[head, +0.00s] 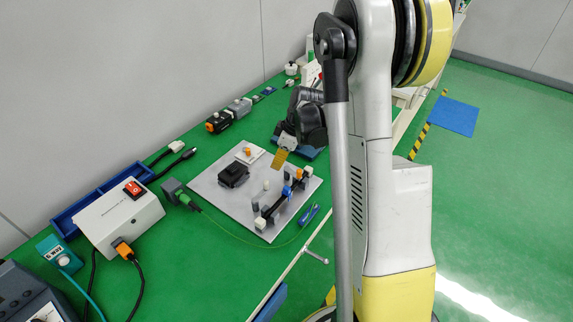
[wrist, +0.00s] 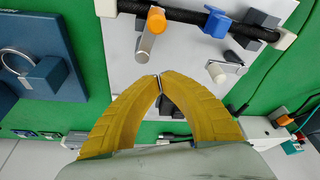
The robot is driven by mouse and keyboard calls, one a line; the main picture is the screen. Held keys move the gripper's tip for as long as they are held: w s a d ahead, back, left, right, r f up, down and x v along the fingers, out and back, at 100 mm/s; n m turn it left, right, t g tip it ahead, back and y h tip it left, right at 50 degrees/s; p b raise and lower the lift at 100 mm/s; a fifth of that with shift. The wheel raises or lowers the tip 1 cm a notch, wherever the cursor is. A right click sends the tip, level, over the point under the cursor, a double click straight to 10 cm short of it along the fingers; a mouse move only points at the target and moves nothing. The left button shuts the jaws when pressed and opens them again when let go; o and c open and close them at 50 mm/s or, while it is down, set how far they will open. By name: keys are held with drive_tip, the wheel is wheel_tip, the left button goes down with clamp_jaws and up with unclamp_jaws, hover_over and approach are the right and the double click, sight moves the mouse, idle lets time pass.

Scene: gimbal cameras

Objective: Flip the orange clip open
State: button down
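The orange clip (head: 299,173) sits along a black bar (head: 275,206) on a light grey board (head: 217,193) in the head view. In the wrist view the orange clip (wrist: 156,20) is at the top, by the black bar (wrist: 185,17) and a grey post; I cannot tell its latch position. A blue clip (wrist: 217,23) is on the same bar to its right. My gripper (wrist: 159,77) has yellow fingers with tips meeting, empty, below the orange clip in the picture and apart from it. In the head view my gripper (head: 279,160) hangs above the board's far right part.
A black block (head: 233,175) and a white box with an orange knob (head: 247,151) stand on the board. A white box with a red switch (head: 120,214) is to the left. A blue fixture (wrist: 40,70) is left in the wrist view. Green table surface is partly clear.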

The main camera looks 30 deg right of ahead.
drive_tip(key=p+v, duration=0.4)
drive_tip(key=v, duration=0.5)
drive_tip(key=shift+w+r, duration=0.2)
drive_tip(key=shift+r, duration=0.3)
